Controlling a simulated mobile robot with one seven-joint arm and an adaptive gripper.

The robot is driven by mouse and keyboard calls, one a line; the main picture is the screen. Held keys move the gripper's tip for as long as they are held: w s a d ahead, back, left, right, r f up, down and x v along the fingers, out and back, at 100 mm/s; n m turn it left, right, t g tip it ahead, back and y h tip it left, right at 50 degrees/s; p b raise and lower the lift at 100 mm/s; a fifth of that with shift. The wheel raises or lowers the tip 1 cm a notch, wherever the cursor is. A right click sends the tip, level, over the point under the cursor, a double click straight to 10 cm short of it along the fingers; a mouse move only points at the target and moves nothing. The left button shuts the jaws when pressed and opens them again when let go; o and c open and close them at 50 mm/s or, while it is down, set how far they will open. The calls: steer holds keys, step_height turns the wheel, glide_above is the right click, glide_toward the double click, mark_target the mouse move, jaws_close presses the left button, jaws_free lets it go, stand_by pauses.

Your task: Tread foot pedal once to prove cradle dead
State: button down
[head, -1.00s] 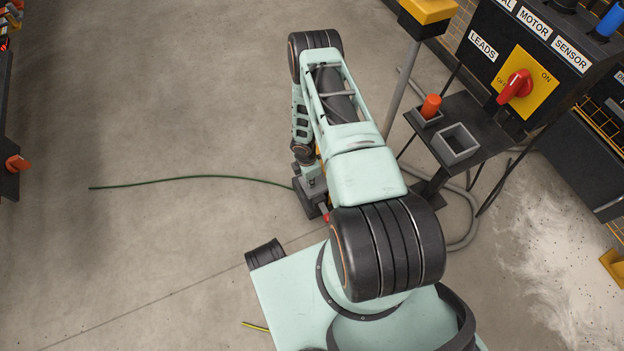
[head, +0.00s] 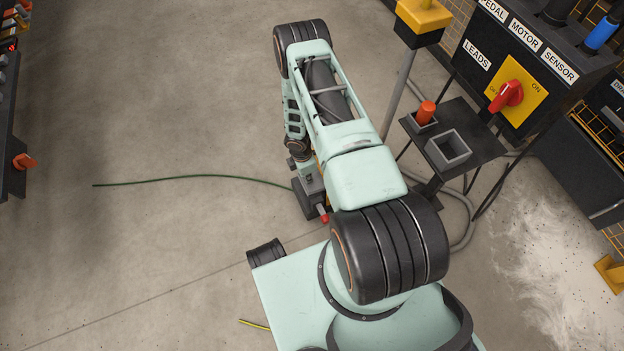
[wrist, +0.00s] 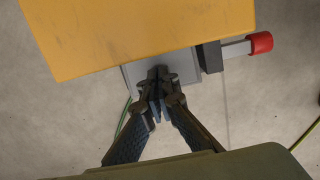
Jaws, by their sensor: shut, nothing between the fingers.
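The foot pedal shows in the wrist view as a broad yellow hood (wrist: 140,35) over a grey base plate (wrist: 132,78). A grey rod with a red cap (wrist: 260,43) sticks out on its right side. My gripper (wrist: 158,80) is shut and empty, with its fingertips at the hood's near edge over the grey plate. I cannot tell whether the tips touch anything. In the head view my arm hides most of the pedal and my gripper; a red cap (head: 325,218) shows beside the arm.
A control stand with a red rotary switch (head: 506,96) on a yellow plate stands at right. Its shelf carries an orange plug (head: 426,113) and a grey open box (head: 448,150). A green cable (head: 190,178) lies on the floor. The floor at left is mostly clear.

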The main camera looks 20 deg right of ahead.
step_height(320, 180, up, 9)
steer(key=p, duration=0.2)
steer(key=shift+a+r, duration=0.2)
steer(key=shift+a, duration=0.05)
stand_by(0.6)
